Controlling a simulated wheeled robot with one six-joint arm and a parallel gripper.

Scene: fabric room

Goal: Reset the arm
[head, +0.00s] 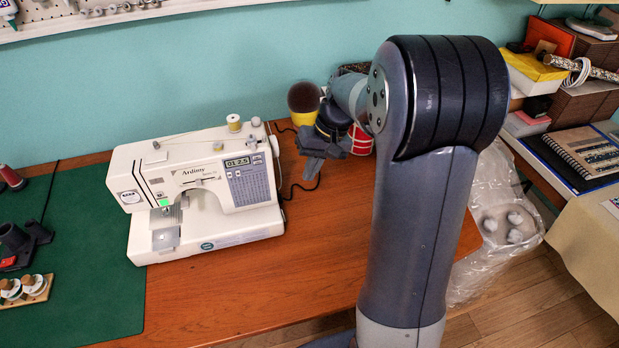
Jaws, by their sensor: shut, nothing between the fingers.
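My gripper (312,170) shows small and partly hidden behind my large dark grey arm, over the back part of the wooden table (270,300). It is right of the white sewing machine (205,190), apart from it, and points downward. It is shut with nothing in it. My arm's upper link rises at the right of centre and bends away toward the back wall, hiding part of the table behind it.
A dark round-topped thing with a yellow band (303,103) and a red-and-white container (360,138) are close to my gripper. A green mat (90,300) lies at left. A clear bag (500,225) stands at right. The table's front middle is clear.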

